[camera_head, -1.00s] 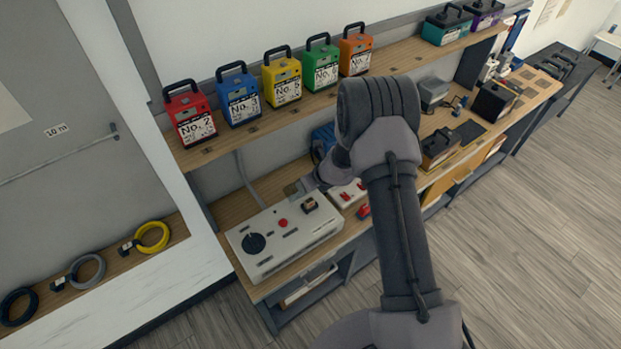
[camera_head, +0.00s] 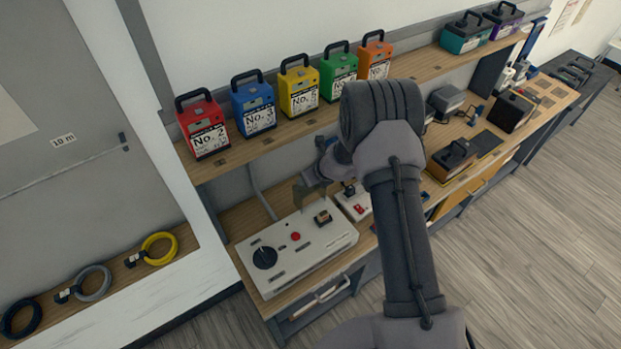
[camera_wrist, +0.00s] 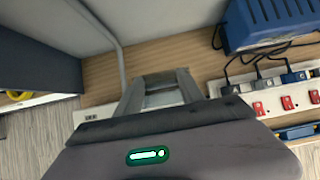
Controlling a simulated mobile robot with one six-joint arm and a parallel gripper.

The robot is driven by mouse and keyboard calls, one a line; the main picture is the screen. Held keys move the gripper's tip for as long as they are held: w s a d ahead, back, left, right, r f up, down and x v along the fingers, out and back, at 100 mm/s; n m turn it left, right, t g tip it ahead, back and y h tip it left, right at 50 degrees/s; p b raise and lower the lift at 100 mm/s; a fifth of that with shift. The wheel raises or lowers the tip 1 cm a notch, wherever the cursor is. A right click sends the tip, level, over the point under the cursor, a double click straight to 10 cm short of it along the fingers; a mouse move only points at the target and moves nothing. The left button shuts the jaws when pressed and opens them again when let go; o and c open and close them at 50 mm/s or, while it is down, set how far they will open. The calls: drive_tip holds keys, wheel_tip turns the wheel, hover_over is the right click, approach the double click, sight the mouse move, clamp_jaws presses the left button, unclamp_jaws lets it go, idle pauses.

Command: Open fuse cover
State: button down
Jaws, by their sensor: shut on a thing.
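A pale control box (camera_head: 315,258) with a black knob (camera_head: 264,257), a red button (camera_head: 295,236) and a small dark block in a light square (camera_head: 323,217) lies on the lower wooden bench. The fuse cover, a brownish see-through panel (camera_head: 306,196), stands up at the box's far edge. My gripper (camera_head: 310,182) is there, shut on it and partly hidden by my arm. In the wrist view my gripper (camera_wrist: 160,88) shows its two fingers with a greyish clear panel between them. The exact grip and the hinge are too small to make out.
A white power strip with red switches (camera_wrist: 275,100) and a blue case (camera_wrist: 268,22) are close on the right in the wrist view. Several coloured numbered boxes, including a red one (camera_head: 203,128), stand on the shelf above. A grey cable (camera_head: 262,195) runs behind the control box.

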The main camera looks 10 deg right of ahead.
drive_tip(key=shift+w+r, duration=0.2)
drive_tip(key=shift+r, duration=0.05)
drive_tip(key=c, duration=1)
unclamp_jaws()
drive_tip(key=shift+c, duration=0.2)
drive_tip(key=o, duration=0.3)
drive_tip(key=shift+f, duration=0.1)
drive_tip(key=shift+s, duration=0.1)
drive_tip(key=p+v, duration=0.1)
drive_tip(key=v, duration=1.6)
drive_tip(key=shift+s+d+p, duration=0.1)
drive_tip(key=shift+s+p, duration=0.05)
drive_tip(key=shift+p, duration=0.25)
drive_tip(key=shift+c, duration=0.4)
